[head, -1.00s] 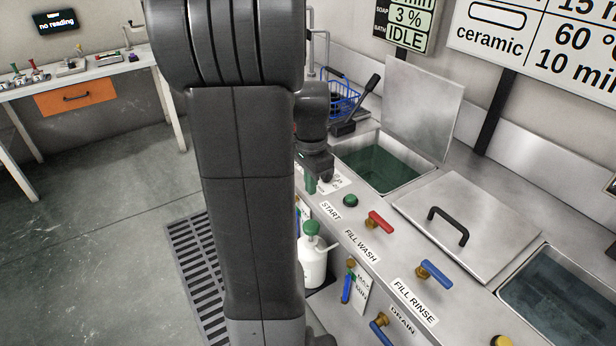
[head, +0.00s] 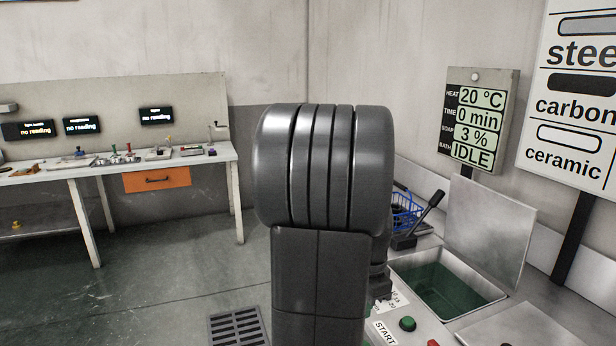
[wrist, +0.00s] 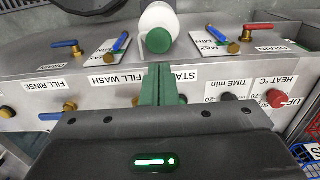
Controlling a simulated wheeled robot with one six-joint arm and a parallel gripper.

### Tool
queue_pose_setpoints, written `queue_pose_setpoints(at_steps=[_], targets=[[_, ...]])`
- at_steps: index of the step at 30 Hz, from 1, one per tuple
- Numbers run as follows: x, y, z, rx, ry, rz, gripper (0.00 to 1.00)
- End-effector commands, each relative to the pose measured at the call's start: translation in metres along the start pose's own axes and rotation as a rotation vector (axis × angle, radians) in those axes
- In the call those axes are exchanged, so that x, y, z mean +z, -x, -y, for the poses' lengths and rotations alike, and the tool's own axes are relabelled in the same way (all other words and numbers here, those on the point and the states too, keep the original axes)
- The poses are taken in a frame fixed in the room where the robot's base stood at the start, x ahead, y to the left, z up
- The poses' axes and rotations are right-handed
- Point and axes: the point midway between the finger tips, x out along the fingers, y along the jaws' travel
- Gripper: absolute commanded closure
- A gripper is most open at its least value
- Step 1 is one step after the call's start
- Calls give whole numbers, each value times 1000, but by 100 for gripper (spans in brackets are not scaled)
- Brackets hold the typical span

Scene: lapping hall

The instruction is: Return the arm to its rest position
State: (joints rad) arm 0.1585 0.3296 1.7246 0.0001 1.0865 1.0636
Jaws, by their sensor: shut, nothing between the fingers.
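My gripper (wrist: 162,84) shows in the wrist view, its two green fingers together with nothing between them. They point toward the front panel of the wash bench, near the START label. A white bottle with a green cap (wrist: 158,40) stands beyond the fingertips; I cannot tell the exact gap. In the head view my dark arm rises in the middle and hides part of the bench; the gripper itself does not show there.
The bench has an open tank of green liquid (head: 440,288) with a raised lid (head: 489,240). A blue basket (head: 406,214) and a black lever (head: 431,207) sit behind it. A table with an orange drawer (head: 157,180) stands at the left. Open floor lies between.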

Motion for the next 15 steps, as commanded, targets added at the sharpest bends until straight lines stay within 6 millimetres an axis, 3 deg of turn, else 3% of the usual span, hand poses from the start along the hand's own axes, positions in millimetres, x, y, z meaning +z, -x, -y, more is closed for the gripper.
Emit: queue_pose_setpoints(at_steps=[6,15], targets=[[0,24,0,0,0,0,100],[0,25,0,1,0,0,100]])
